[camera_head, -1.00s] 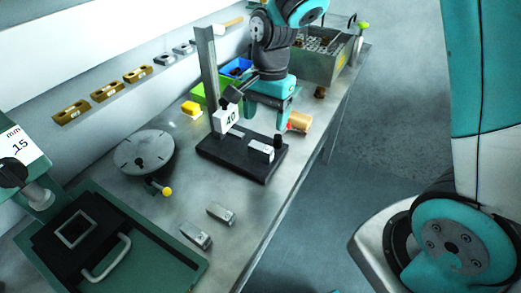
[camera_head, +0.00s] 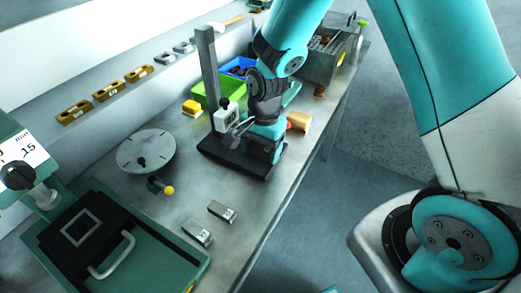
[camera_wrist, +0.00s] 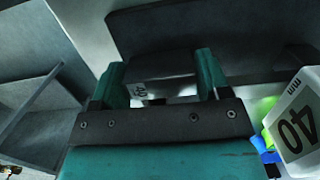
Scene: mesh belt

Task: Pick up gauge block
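The gauge block (camera_wrist: 160,90) is a grey block marked 40. In the wrist view it sits between the two teal fingers of my gripper (camera_wrist: 160,68), which stand apart at either side of it. No clear gap shows at its sides, and I cannot tell if the fingers touch it. In the head view my gripper is low over the dark base (camera_head: 222,153) of the post stand, and it hides the block there.
The stand's white 40 mm display (camera_wrist: 297,120) is close at my gripper's right in the wrist view. Two loose grey blocks (camera_head: 222,211) (camera_head: 197,233) lie on the bench nearer the front. A round disc (camera_head: 146,151) and a green bin (camera_head: 212,93) are nearby.

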